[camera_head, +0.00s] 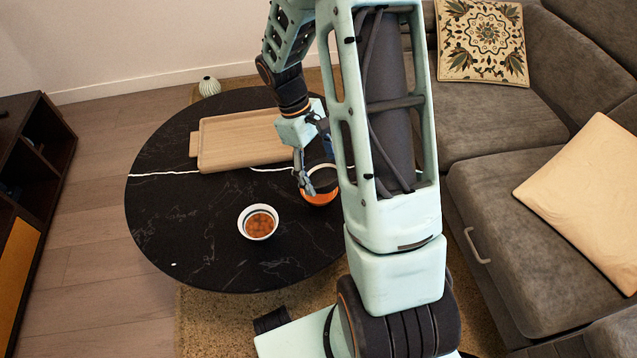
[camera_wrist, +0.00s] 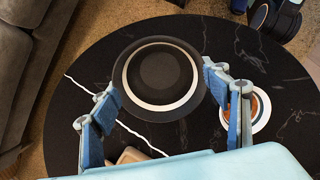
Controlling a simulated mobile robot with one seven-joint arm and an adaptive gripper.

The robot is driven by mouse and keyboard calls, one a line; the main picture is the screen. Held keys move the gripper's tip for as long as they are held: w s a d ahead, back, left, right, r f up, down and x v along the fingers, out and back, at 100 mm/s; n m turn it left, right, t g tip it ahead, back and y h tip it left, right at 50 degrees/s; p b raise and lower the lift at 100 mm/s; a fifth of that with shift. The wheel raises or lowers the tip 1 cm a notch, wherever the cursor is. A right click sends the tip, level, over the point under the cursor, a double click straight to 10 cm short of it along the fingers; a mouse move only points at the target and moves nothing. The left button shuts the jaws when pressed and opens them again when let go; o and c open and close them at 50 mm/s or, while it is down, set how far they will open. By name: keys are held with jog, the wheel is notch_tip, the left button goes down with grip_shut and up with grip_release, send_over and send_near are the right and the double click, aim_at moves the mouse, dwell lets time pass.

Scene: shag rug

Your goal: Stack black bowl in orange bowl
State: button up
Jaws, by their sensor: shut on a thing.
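The black bowl (camera_head: 321,199) is at the right part of the round table in the head view. It has a dark inside with a white ring and an orange outer side. In the wrist view the black bowl (camera_wrist: 158,70) lies between the fingers. My gripper (camera_head: 315,170) is shut on it, with fingers at opposite sides; the arm partly hides this in the head view. I cannot tell whether the bowl is clear of the tabletop. The orange bowl (camera_head: 259,224), white outside with an orange-brown inside, stands upright to its lower left. The wrist view shows it at the right (camera_wrist: 257,108), partly behind a finger.
A wooden tray (camera_head: 240,142) lies on the far side of the black marble table (camera_head: 175,215). A small ribbed vase (camera_head: 209,87) stands beyond the table. A grey sofa (camera_head: 500,130) is at the right and a dark cabinet (camera_head: 40,150) at the left. The table's left and front parts are clear.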

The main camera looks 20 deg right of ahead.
jog(key=shift+w+d+f+b, duration=0.2)
jog(key=shift+w+f+b, duration=0.4)
jog(key=shift+f, duration=0.8)
jog(key=shift+w+d+f+b, duration=0.2)
jog(key=shift+w+f+b, duration=0.4)
jog(key=shift+f, duration=0.85)
jog(key=shift+w+d+f+b, duration=0.25)
jog(key=shift+w+f, duration=0.6)
jog(key=shift+f, duration=0.55)
jog(key=shift+a+f+b, duration=0.1)
jog(key=shift+f+b, duration=0.2)
jog(key=shift+f, duration=0.3)
jog(key=o, duration=1.3)
jog(key=shift+c, duration=0.2)
jog(key=shift+r, duration=0.1)
